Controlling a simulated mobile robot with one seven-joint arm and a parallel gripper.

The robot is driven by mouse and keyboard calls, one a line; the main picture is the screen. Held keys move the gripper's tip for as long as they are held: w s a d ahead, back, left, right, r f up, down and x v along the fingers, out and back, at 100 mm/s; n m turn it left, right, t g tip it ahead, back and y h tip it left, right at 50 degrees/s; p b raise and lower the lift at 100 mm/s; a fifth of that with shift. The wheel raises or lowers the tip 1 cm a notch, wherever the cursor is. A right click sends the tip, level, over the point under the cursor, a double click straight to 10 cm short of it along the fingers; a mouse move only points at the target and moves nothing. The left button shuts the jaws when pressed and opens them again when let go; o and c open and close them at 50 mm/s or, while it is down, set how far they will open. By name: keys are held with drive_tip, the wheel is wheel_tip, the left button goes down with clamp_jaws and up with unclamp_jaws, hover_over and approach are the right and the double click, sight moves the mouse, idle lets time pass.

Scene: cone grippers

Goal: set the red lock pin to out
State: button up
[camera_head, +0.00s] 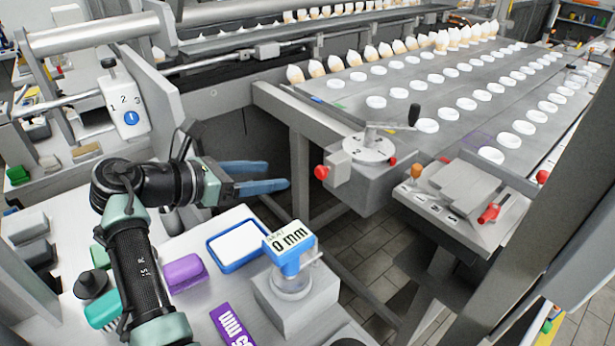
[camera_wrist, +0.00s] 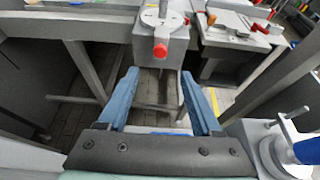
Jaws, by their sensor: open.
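A red knob (camera_head: 321,172), which looks like the lock pin, sticks out from the grey block beside the round crank dial (camera_head: 369,149). In the wrist view the red knob (camera_wrist: 160,50) faces me, centred and just beyond the fingertips. I cannot tell whether the pin is in or out. My gripper (camera_head: 287,175) has blue fingers, spread apart and empty. It points at the knob from the left, with a gap between. In the wrist view my gripper (camera_wrist: 159,76) shows both fingers, with nothing between them but the view of the floor and frame.
A lever panel (camera_head: 465,195) with a red handle (camera_head: 489,213) and an orange knob (camera_head: 417,171) stands right of the dial. A blue-topped gauge (camera_head: 288,248) stands on the near table, below my gripper. A steel frame leg (camera_head: 303,170) is behind the fingers.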

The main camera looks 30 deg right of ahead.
sight(318, 172)
drive_tip(key=b+x, duration=0.2)
drive_tip(key=x, duration=1.1)
drive_tip(key=shift+c, duration=0.2)
drive_tip(key=shift+a, duration=0.1)
clamp_jaws()
idle(0.8)
